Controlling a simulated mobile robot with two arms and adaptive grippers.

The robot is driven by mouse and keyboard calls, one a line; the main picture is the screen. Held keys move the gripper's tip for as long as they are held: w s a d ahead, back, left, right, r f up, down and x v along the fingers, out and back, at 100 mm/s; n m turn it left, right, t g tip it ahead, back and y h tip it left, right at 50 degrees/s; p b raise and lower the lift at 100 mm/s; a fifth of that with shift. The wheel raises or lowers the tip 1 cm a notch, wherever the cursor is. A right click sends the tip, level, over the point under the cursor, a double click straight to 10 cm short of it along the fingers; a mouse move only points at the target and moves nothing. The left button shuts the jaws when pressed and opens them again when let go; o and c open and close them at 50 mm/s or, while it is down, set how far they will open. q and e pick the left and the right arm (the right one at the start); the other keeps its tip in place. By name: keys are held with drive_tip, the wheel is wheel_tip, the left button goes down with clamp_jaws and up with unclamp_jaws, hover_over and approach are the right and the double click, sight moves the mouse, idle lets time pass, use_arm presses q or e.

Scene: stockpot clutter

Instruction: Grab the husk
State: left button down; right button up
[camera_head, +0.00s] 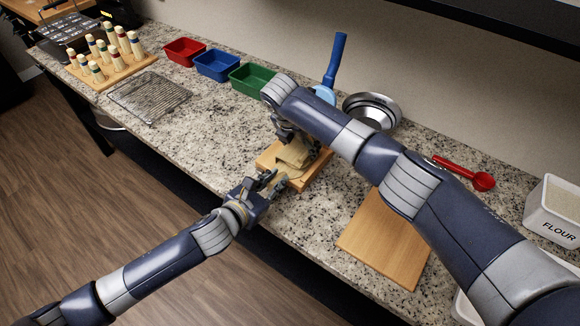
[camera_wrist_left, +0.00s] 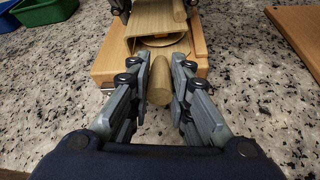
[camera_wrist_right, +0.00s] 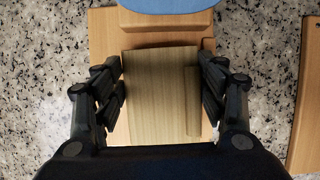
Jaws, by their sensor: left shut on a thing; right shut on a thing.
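The husk (camera_head: 293,155) appears to be the bent tan sheet on a small wooden board (camera_head: 317,175); it also shows in the left wrist view (camera_wrist_left: 157,20) and right wrist view (camera_wrist_right: 155,95). My right gripper (camera_wrist_right: 162,82) is shut across its sides from above. A short tan rod (camera_wrist_left: 160,82) sticks out at the husk's near side, and my left gripper (camera_wrist_left: 160,85) is shut on it. In the head view my left gripper (camera_head: 270,183) is at the board's left edge. My right arm hides part of the husk there. Whether rod and husk are joined is unclear.
A bare cutting board (camera_head: 385,240) lies to the right. A blue-handled tool (camera_head: 335,60) and a metal bowl (camera_head: 371,110) stand behind. Red (camera_head: 184,51), blue (camera_head: 217,65) and green (camera_head: 252,78) bins line the back. A wire rack (camera_head: 150,97) lies left; the counter between is clear.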

use_arm(q)
drive_tip(key=shift+r, duration=0.1)
use_arm(e)
drive_tip(key=shift+r, duration=0.1)
use_arm(q)
wheel_tip(320, 180, up, 5)
drive_tip(key=p, duration=0.5)
use_arm(e)
wheel_tip(320, 180, up, 5)
drive_tip(key=shift+f, duration=0.1)
drive_tip(key=shift+d, duration=0.1)
